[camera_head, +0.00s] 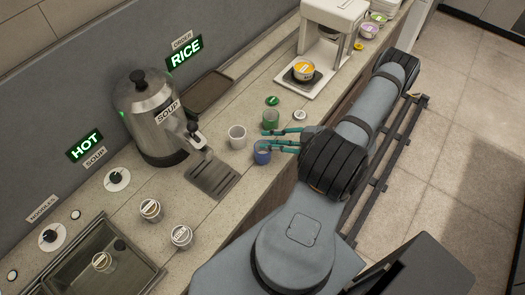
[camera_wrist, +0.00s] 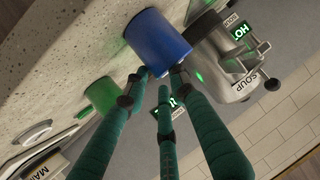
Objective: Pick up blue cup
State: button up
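The blue cup (camera_head: 262,153) stands upright on the counter near its front edge, in front of the white cup and the green cup. In the wrist view the blue cup (camera_wrist: 157,40) is at the top centre, just beyond my fingertips. My gripper (camera_head: 264,139) has teal fingers, spread apart with nothing between them.
A green cup (camera_head: 270,119) and a white cup (camera_head: 237,137) stand close by. A soup dispenser (camera_head: 152,115) with a drip grate (camera_head: 212,176) is to the left. A white machine (camera_head: 330,45) stands behind at the right. Small labelled containers (camera_head: 181,237) sit front left.

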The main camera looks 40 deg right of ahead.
jog(key=c, duration=0.3)
grip_shut()
dwell(0.3)
